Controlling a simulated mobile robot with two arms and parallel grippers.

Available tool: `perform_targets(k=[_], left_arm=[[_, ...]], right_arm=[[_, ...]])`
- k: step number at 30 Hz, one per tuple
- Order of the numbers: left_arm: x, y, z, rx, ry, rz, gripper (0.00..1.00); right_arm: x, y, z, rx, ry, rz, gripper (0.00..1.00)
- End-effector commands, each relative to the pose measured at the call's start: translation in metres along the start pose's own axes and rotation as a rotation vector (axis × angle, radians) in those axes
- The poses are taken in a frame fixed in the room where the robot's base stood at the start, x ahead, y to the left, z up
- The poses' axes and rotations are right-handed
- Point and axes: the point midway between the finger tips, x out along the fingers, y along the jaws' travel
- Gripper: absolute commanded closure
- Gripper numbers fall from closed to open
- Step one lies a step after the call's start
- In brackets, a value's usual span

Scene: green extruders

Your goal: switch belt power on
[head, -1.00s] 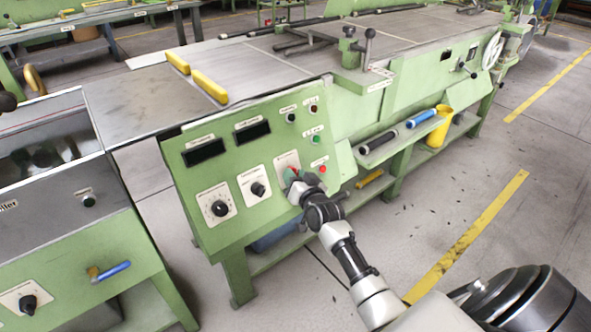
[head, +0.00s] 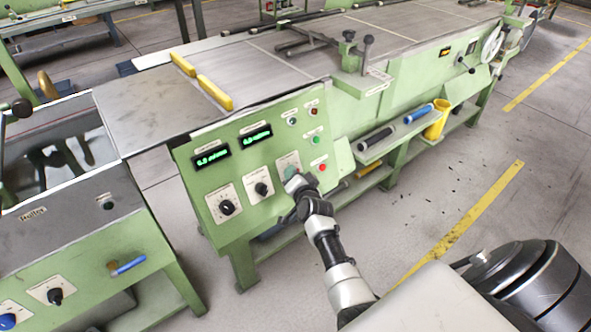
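The green control panel (head: 236,207) stands at the front of the long green machine. Its two displays (head: 212,157) (head: 254,136) are lit with green digits, too small to read surely. A pale switch plate (head: 289,163) with a greenish area sits right of two black rotary knobs (head: 227,207) (head: 261,189). My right gripper (head: 294,183) comes in from the lower right and is at the lower part of this plate, partly hiding it. I cannot tell whether it touches the switch or whether its fingers are open. My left gripper is not in view.
A green button (head: 316,140) and a red button (head: 322,168) lie just right of the switch plate. Another green machine (head: 80,240) stands close on the left. A shelf with rollers and a yellow container (head: 437,122) is to the right. The floor at right is clear.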

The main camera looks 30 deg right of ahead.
Motion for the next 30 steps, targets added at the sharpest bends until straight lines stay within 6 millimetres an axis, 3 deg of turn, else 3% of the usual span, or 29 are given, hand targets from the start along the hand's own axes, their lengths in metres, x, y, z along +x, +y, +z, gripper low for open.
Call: perform_targets(k=[1,10,30], left_arm=[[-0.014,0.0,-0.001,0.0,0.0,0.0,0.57],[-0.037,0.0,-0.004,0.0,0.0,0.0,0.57],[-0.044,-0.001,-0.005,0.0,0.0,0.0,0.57]], right_arm=[[-0.001,-0.006,-0.004,0.038,-0.002,0.016,0.89],[0.0,-0.004,-0.003,0.196,-0.01,0.083,0.89],[0.0,-0.002,-0.001,0.267,-0.013,0.111,0.89]])
